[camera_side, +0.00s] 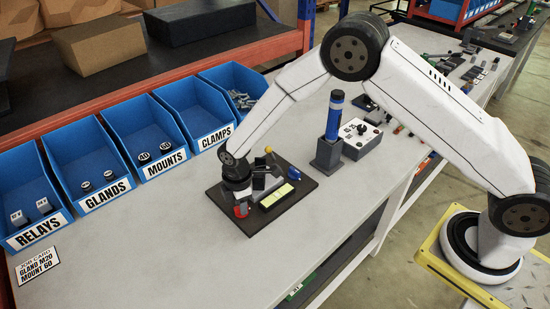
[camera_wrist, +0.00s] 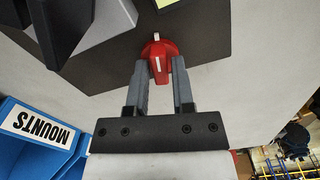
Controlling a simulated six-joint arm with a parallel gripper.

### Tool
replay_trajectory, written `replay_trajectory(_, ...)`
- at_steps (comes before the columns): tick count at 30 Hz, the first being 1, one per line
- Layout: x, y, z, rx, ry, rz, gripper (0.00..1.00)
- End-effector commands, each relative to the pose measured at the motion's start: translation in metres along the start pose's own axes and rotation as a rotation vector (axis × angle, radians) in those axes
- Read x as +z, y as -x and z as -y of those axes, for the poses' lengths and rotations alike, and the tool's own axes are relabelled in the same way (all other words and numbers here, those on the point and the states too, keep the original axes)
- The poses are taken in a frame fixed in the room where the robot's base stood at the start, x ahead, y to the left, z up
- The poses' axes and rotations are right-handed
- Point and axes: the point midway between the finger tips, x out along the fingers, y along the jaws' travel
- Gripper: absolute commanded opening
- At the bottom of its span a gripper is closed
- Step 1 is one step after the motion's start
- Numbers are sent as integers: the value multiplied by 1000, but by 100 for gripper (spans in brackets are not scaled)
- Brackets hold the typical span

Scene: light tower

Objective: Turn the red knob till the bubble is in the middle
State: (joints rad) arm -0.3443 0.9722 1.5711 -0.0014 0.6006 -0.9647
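The red knob (camera_side: 241,211) sits at the front left corner of a dark base plate (camera_side: 250,228). In the wrist view the knob (camera_wrist: 157,64) shows a white line along its top, and a small white mark stands just beyond it. My gripper (camera_wrist: 160,72) points down over the knob, with one finger on each side of it. Whether the fingers press on the knob cannot be made out. A yellow-green level vial (camera_side: 276,195) lies on the plate beside the knob; its corner shows at the wrist view's top edge (camera_wrist: 172,3). The bubble is too small to make out.
A grey bracket and small parts stand on the plate behind the vial. A blue cylinder (camera_side: 335,115) on a dark block and a grey control box (camera_side: 362,138) stand to the right. Blue bins (camera_side: 88,165) line the left back. The front bench is clear except for a job card (camera_side: 37,264).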

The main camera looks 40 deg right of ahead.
Motion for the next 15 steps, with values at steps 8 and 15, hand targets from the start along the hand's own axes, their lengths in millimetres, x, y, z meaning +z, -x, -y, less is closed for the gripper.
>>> replay_trajectory(8, 0, 0, 0, 1, -1, -1, 56)
replay_trajectory(15, -1, 3, 0, 2, -1, -2, 56)
